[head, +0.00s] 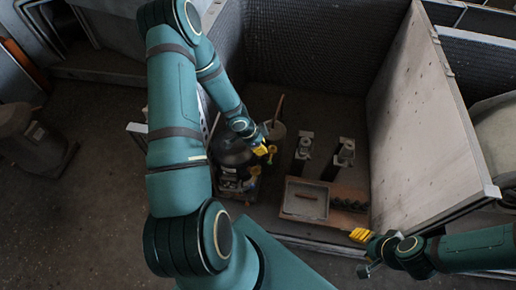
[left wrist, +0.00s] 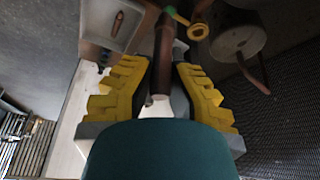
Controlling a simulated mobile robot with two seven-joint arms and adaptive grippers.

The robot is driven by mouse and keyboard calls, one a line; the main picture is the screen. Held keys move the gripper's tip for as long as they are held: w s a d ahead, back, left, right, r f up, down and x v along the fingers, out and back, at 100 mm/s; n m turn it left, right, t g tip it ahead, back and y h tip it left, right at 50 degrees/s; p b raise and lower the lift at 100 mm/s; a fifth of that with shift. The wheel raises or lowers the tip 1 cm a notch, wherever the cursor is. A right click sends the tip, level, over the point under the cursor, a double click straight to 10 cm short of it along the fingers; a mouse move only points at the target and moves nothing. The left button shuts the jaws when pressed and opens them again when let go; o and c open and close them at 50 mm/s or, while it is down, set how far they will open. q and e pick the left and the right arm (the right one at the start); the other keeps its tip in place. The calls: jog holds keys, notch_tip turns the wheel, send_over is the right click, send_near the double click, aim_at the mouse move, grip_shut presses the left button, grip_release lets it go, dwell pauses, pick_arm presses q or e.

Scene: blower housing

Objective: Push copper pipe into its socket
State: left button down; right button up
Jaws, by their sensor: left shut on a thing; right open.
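In the left wrist view a brown copper pipe (left wrist: 164,45) runs between the yellow jaws of my left gripper (left wrist: 160,78), which is shut on it. In the head view my left gripper (head: 261,149) is beside the dark blower housing (head: 232,150); the pipe in its jaws is hard to make out there. A yellow ring-shaped part (left wrist: 198,32) is close to the pipe's far end. The socket is not clearly visible. My right gripper (head: 361,236) is open and empty at the lower right, in front of the tray.
A shallow tray (head: 287,205) with a small brown piece stands right of the housing. A round grey pot (head: 276,132) with a copper-coloured rod stands behind. Two dark fixtures (head: 303,150) (head: 343,154) stand further right. A tall pale panel (head: 425,130) bounds the right side.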

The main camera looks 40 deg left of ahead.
pick_arm(q)
jog(key=w+a, duration=0.1)
jog(key=w, duration=1)
notch_tip(320, 180, down, 6)
jog(key=b, duration=0.3)
jog(key=shift+s+f+b, duration=0.15)
jog(key=shift+s+b, duration=0.05)
jog(key=shift+b, duration=0.1)
jog(key=shift+f+b, duration=0.2)
jog(key=shift+b, duration=0.15)
dwell(0.6)
jog(key=shift+f+b, duration=0.4)
jog(key=shift+b, duration=0.05)
dwell(0.8)
jog(key=shift+a+f, duration=0.1)
jog(key=shift+f, duration=0.15)
jog(key=shift+f+b, duration=0.65)
jog(key=shift+b, duration=0.2)
dwell(0.6)
dwell(0.4)
